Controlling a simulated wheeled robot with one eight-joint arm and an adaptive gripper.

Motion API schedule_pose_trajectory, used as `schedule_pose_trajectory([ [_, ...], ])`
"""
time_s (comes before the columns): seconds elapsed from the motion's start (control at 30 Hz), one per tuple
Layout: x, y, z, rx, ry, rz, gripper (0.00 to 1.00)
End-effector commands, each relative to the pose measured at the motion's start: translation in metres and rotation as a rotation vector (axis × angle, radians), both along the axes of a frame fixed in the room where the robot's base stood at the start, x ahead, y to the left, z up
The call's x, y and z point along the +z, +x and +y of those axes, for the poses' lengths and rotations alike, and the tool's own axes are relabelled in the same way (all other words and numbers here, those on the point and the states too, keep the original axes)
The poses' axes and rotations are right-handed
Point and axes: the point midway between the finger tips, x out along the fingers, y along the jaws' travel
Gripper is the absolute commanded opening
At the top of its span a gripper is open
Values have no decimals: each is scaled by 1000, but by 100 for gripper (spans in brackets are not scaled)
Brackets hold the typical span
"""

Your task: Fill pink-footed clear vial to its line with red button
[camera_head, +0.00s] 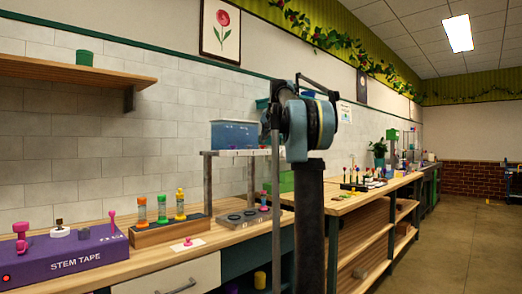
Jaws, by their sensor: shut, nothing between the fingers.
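I cannot pick out a pink-footed clear vial with certainty. A blue-filled clear tank (234,134) stands on a raised grey shelf (246,153), with tiny marks along its front too small to read. Below it, a grey plate (238,218) with round dark wells lies on the bench. Small coloured items, one red (264,198), stand at the plate's back right, partly near my arm.
A wooden block (170,231) holds several coloured bottles. A pink knob (187,241) sits on a white card in front. The wooden bench (208,241) has a drawer below. A second bench (352,200) with small items stands right; open floor lies beyond.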

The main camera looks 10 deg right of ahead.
Motion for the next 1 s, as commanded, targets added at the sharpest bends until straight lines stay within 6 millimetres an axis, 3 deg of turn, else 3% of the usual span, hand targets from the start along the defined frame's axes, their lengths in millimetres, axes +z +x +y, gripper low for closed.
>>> schedule_pose_trajectory([
  [1.0,-8,0,-1,0,0,0,0],
])
